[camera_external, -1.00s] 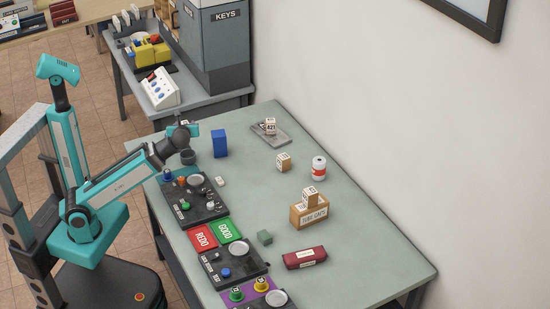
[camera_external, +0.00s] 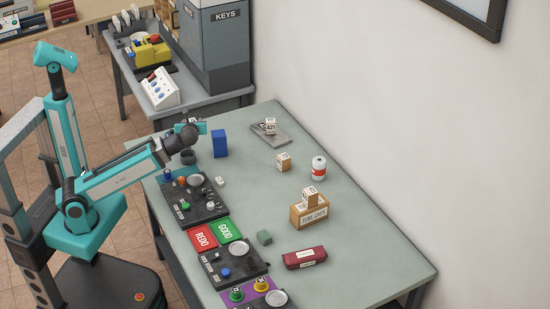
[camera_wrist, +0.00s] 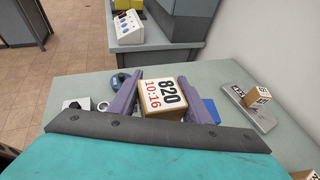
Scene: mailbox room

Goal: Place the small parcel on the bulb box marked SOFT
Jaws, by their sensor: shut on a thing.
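My gripper (camera_wrist: 163,98) is shut on a small parcel (camera_wrist: 152,97), a cardboard cube with a white label reading 820 and 10:16, seen between the two fingers in the wrist view. In the external view my gripper (camera_external: 196,127) is over the far left end of the green-grey table, above the table top; the parcel there is mostly hidden. I cannot read the word SOFT on anything. A dark red box (camera_external: 305,257) with a pale label lies near the table's front right; I cannot tell if it is the bulb box.
A blue box (camera_external: 220,143) stands just right of my gripper. A grey tray (camera_external: 284,138) with a numbered cube, a loose cube (camera_external: 284,162), a red-white can (camera_external: 318,168) and a TUBE CAPS box (camera_external: 309,217) stand along the wall side. Black panels line the left edge.

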